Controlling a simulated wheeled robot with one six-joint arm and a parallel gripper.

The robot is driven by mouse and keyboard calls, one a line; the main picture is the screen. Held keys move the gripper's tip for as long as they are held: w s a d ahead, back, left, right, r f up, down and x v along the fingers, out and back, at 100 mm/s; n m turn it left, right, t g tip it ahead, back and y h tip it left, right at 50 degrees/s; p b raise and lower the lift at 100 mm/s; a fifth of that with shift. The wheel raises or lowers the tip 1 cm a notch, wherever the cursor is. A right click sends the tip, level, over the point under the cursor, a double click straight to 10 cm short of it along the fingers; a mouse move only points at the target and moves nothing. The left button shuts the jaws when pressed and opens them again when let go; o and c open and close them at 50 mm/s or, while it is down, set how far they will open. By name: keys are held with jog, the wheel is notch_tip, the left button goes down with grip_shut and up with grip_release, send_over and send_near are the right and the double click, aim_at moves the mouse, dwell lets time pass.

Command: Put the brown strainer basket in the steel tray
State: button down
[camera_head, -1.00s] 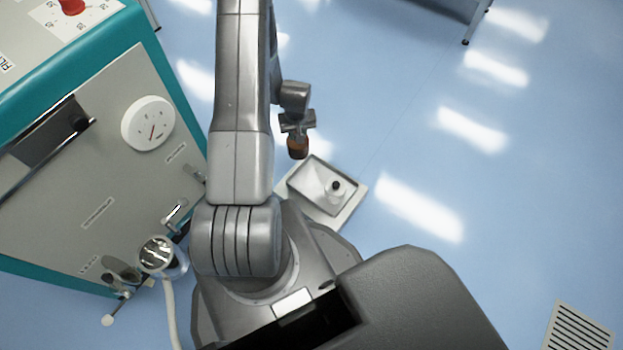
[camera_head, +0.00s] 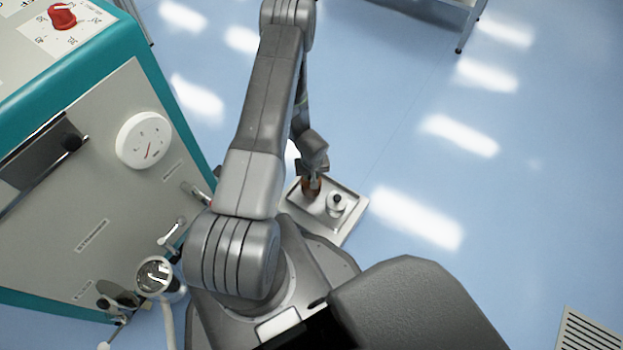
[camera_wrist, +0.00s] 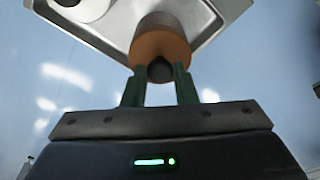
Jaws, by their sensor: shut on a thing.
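The brown strainer basket (camera_head: 311,187) is held in my gripper (camera_head: 313,176), over the left part of the steel tray (camera_head: 342,238) in the head view. In the wrist view my gripper (camera_wrist: 160,84) is shut on the dark knob of the basket (camera_wrist: 160,48). The steel tray (camera_wrist: 205,12) lies beyond the basket there. I cannot tell whether the basket touches the tray floor. A white and steel piece with a black knob (camera_head: 337,207) stands in the tray to the right of the basket.
A teal and grey machine (camera_head: 100,200) with a white dial (camera_head: 144,140) and several handles stands at the left. A clear-topped cup with a hose (camera_head: 157,275) is at its lower corner. Blue floor (camera_head: 420,90) is open to the right. A floor grille (camera_head: 587,335) lies at lower right.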

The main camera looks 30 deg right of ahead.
jog(key=shift+f, duration=1)
jog(key=shift+f+b, duration=0.2)
jog(key=shift+b, duration=0.15)
jog(key=c, duration=1.2)
grip_release()
jog(key=shift+r, duration=0.1)
jog(key=shift+o, duration=0.2)
notch_tip(320, 180, up, 12)
jog(key=s+p, duration=0.1)
jog(key=p, duration=0.2)
jog(key=shift+s+a, duration=0.3)
